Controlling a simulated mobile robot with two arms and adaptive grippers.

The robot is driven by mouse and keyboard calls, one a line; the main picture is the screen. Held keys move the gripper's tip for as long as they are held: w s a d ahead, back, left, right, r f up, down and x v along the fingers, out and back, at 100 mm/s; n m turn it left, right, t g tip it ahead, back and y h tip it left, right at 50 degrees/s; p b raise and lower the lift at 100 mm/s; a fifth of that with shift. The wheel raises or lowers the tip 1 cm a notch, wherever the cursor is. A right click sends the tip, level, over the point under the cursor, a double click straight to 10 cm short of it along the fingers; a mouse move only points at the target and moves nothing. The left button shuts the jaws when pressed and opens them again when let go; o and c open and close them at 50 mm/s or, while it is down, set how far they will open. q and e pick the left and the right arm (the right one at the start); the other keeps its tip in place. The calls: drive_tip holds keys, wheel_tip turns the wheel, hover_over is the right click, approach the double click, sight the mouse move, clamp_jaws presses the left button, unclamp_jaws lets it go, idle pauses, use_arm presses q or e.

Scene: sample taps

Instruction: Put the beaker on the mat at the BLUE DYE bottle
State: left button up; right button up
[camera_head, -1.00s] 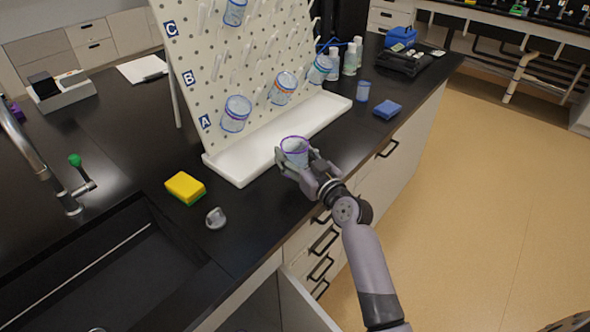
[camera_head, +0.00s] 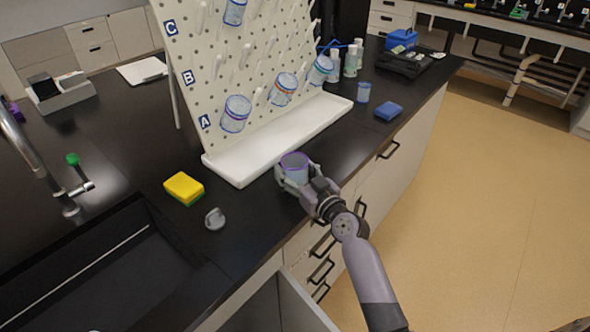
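A clear beaker with a purple rim (camera_head: 294,160) is between the fingers of my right gripper (camera_head: 296,177), which is shut on it. The beaker looks upright, in front of the white tray near the counter's front edge; I cannot tell whether it touches the counter. Several bottles with white caps (camera_head: 350,64) stand at the back, past the pegboard's right end. Their labels are too small to read, so I cannot tell which is BLUE DYE. I cannot make out a mat. My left gripper is out of view.
A pegboard (camera_head: 225,75) holds several beakers above a white tray (camera_head: 240,172). A small blue-tinted container (camera_head: 363,92) and a blue block (camera_head: 388,111) lie to the right. A yellow sponge (camera_head: 184,187), a grey object (camera_head: 214,219) and a sink (camera_head: 110,270) are left.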

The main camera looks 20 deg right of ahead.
drive_tip(key=shift+o, duration=1.1)
